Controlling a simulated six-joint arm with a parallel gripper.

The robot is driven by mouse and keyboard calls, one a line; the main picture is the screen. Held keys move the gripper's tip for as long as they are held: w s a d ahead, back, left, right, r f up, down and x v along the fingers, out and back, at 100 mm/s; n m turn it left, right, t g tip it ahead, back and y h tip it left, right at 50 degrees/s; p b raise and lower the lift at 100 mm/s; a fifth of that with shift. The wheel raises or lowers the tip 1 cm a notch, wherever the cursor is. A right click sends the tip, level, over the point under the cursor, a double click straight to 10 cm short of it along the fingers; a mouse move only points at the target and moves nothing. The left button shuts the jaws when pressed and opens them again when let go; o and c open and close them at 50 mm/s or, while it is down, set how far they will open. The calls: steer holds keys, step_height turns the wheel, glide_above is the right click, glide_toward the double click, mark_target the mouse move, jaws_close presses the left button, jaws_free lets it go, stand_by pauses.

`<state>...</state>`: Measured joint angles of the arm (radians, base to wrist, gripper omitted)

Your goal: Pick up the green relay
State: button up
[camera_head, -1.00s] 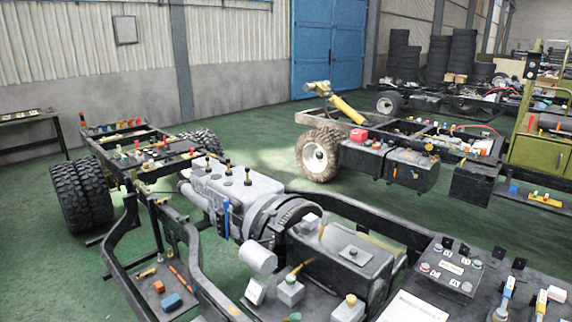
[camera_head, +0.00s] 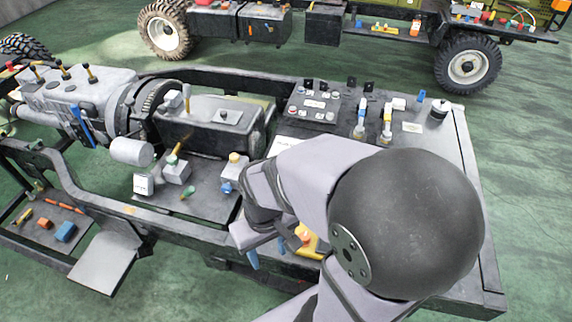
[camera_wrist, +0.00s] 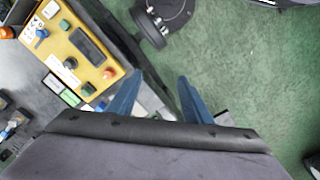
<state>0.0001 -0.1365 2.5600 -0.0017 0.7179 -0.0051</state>
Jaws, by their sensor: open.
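A small dark green block (camera_wrist: 88,89) sits at the lower edge of a yellow control box in the wrist view. I cannot tell whether it is the green relay or a button of the box. A flat green-marked piece (camera_wrist: 70,97) lies just beside the box. My gripper (camera_wrist: 160,76) has its two blue fingers apart, with nothing held between them. It is to the right of the box and the green pieces, over the edge of the frame. In the head view my gripper (camera_head: 267,254) hangs at the bench's near edge, partly hidden by my arm.
The yellow control box (camera_wrist: 88,45) has a dark display, knobs and an orange button. In the head view a black switch box (camera_head: 313,104) and several small parts stand on the dark chassis deck (camera_head: 455,150). A grey engine (camera_head: 80,95) stands at left. Green floor lies beyond the edge.

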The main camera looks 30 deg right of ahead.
steer(key=w+d+f+n+t+h+b, duration=0.2)
steer(key=d+f+n+b, duration=0.5)
steer(key=b, duration=0.6)
steer(key=w+d+f+n+t+h+b, duration=0.3)
steer(key=w+d+f+n+b, duration=0.3)
steer(key=b, duration=0.7)
steer(key=w+d+f+n+t+h+b, duration=0.3)
steer(key=d+f+n+b, duration=0.5)
steer(key=b, duration=0.6)
steer(key=shift+w+d+f+n+h, duration=0.1)
steer(key=shift+w+f+n+h, duration=0.2)
steer(key=shift+w+f+n, duration=0.25)
steer(key=shift+w+d+f+n+h, duration=0.1)
steer(key=shift+w+f+n+h, duration=0.25)
steer(key=shift+n, duration=0.4)
steer(key=shift+w+f+n+t+b, duration=0.25)
steer(key=shift+w+n+t+b, duration=0.35)
steer(key=shift+n+b, duration=0.6)
steer(key=shift+w+d+n+b, duration=0.1)
steer(key=shift+w+n+b, duration=0.1)
steer(key=shift+n+b, duration=0.35)
steer(key=shift+b+x, duration=1.4)
steer(key=shift+x, duration=2.25)
steer(key=shift+r, duration=0.15)
steer(key=shift+c, duration=0.3)
